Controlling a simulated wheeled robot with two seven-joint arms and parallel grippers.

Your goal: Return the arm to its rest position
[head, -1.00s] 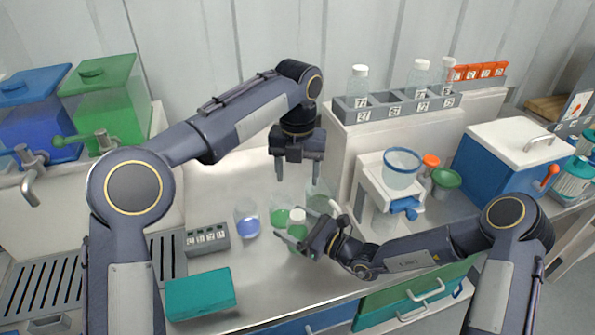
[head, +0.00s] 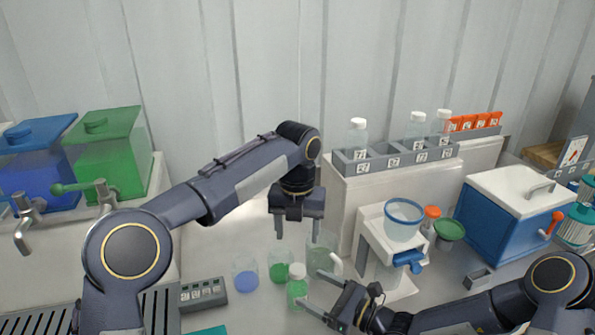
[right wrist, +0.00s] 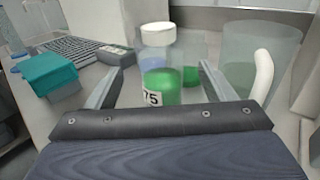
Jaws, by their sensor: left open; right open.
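My left gripper (head: 298,222) is open and empty, pointing down above the worktop behind the beakers. My right gripper (head: 322,295) is open at the front, just right of a small bottle (head: 298,288) with green liquid and a white cap. In the right wrist view the bottle (right wrist: 158,75), labelled 75, stands upright ahead, between the lines of the open fingers (right wrist: 160,85). Nothing appears gripped.
A beaker with blue liquid (head: 245,276), one with green liquid (head: 281,266) and a clear jug (head: 322,255) stand close by. A white stand (head: 372,232) is to the right. A bottle rack (head: 395,160) sits on the raised ledge. A teal box (right wrist: 50,72) lies left.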

